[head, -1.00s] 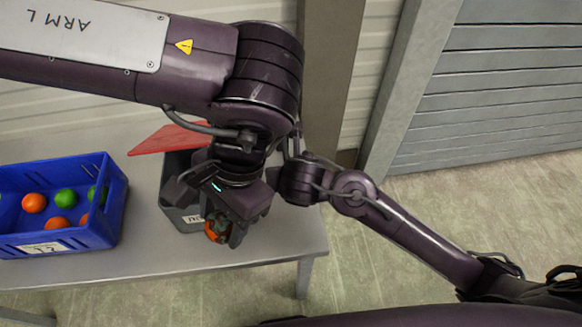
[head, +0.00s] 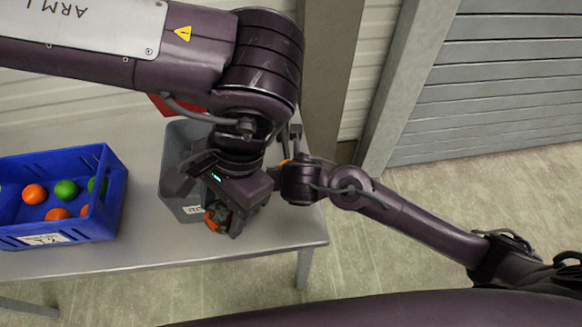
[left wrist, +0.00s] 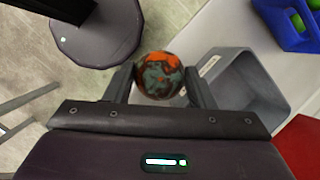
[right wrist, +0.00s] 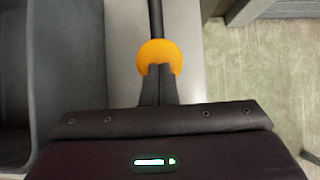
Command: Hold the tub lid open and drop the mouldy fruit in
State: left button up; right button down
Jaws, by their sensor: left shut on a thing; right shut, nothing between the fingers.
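The mouldy fruit (head: 211,221), orange with grey-green patches, is held between the fingers of my left gripper (left wrist: 160,80). In the head view it is at the front of the grey tub (head: 172,165); the left wrist view shows it beside the open mouth. The red lid (head: 175,104) stands raised at the back, mostly hidden by my left arm; it also shows in the left wrist view (left wrist: 297,147). My right gripper (right wrist: 158,75) is shut and empty, its tips at an orange knob (right wrist: 158,50) on a dark rod beside the tub. I cannot tell whether they touch.
A blue crate (head: 115,200) with several orange and green fruits stands left of the tub on the grey table (head: 150,245). The table's front and right edges are close to the tub. A post (head: 335,70) and wall rise behind.

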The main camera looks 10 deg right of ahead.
pick_arm(q)
jog(key=w, duration=1.8)
notch_tip(320, 180, down, 13)
dwell(0.6)
